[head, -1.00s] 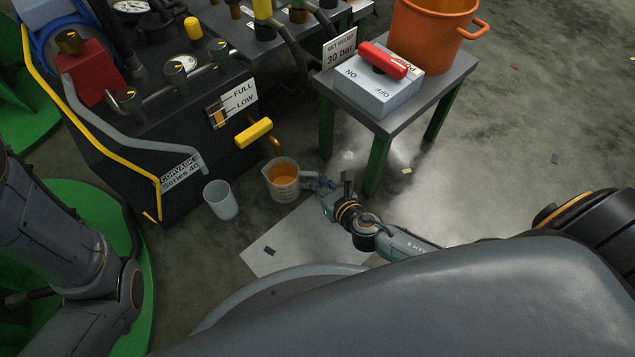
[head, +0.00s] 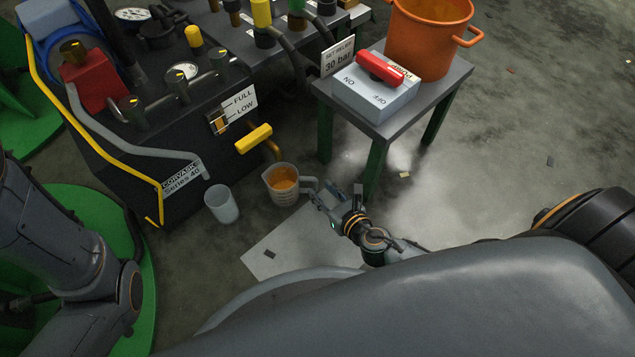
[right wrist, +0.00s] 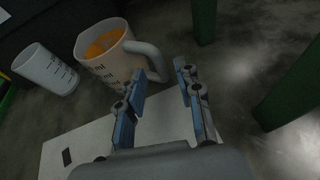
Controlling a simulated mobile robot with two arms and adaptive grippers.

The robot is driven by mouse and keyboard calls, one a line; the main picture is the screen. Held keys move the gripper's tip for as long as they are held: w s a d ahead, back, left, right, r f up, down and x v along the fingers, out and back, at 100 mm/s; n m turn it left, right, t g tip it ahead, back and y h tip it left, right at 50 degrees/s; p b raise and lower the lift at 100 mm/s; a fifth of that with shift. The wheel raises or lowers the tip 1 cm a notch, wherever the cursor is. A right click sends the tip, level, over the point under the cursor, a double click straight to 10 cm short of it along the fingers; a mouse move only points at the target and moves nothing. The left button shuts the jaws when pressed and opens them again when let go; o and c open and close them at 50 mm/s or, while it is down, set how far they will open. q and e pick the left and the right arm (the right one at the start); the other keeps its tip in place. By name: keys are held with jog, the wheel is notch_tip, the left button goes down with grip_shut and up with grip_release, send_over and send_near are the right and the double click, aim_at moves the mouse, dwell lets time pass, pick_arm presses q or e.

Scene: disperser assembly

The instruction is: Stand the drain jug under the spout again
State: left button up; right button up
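The drain jug (head: 284,188), clear with graduation marks and orange fluid inside, stands upright on the floor with its handle to the right. It also shows in the right wrist view (right wrist: 112,66). The brass spout (head: 275,150) below a yellow lever (head: 253,138) ends just above the jug's far rim in the head view; I cannot tell the exact overlap. My right gripper (head: 326,193) is open and empty, just right of the jug's handle. In the right wrist view its fingers (right wrist: 160,72) are spread, with the handle ahead near the left fingertip. My left gripper is out of view.
An empty clear beaker (head: 221,204) stands left of the jug. A pale sheet (head: 300,245) lies on the floor in front. The black machine (head: 150,165) is behind; a green-legged table (head: 400,125) with a switch box (head: 375,95) and orange pot (head: 428,40) stands right.

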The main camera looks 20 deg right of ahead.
jog(key=v, duration=0.3)
jog(key=shift+s+r+p, duration=0.2)
jog(key=shift+p, duration=0.2)
jog(key=shift+s, duration=0.15)
